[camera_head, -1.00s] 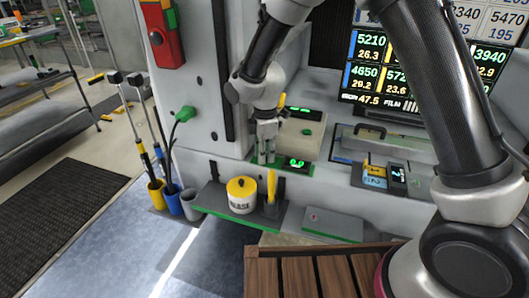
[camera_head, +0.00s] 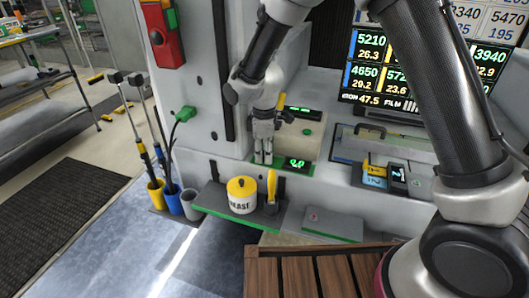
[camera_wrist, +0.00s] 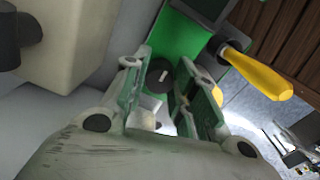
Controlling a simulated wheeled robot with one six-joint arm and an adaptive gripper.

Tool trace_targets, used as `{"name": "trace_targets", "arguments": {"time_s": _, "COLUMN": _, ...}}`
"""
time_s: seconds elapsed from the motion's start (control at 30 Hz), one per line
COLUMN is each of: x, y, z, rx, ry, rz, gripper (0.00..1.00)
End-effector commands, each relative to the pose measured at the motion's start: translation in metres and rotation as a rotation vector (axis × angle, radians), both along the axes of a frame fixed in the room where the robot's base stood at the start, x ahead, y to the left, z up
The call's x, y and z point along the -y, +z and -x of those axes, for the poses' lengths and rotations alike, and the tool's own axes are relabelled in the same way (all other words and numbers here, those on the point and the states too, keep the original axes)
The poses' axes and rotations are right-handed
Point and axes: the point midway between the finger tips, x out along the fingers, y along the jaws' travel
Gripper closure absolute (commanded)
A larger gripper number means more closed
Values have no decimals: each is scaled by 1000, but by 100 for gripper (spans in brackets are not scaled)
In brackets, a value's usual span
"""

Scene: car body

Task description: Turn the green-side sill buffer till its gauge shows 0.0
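The sill buffer shows in the wrist view as a dark round knob (camera_wrist: 160,76) with a white mark, on a green base (camera_wrist: 190,35). My gripper (camera_wrist: 165,80) points down at it, one finger on each side of the knob. The fingers stand apart, and I cannot tell whether they touch it. In the head view my gripper (camera_head: 263,160) is low over the green strip, and the knob is hidden there. The gauge (camera_head: 297,164) just right of my gripper is lit green. Its digits are too small to read surely.
A yellow-lidded grease tin (camera_head: 242,203) and a yellow-handled brush (camera_head: 271,190) stand on the shelf in front. A beige box with a second display (camera_head: 303,111) is close behind my gripper. A green-edged pad (camera_head: 334,224) lies at the right.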

Motion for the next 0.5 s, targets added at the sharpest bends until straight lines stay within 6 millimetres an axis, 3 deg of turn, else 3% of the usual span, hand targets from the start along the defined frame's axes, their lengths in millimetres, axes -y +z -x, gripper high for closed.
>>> {"name": "trace_targets", "arguments": {"time_s": 0.03, "x": 0, "y": 0, "z": 0, "rx": 0, "ry": 0, "rz": 0, "gripper": 61}}
{"name": "trace_targets", "arguments": {"time_s": 0.1, "x": 0, "y": 0, "z": 0, "rx": 0, "ry": 1, "rz": 0, "gripper": 51}}
{"name": "trace_targets", "arguments": {"time_s": 0.5, "x": 0, "y": 8, "z": 0, "rx": 1, "ry": 1, "rz": -1, "gripper": 51}}
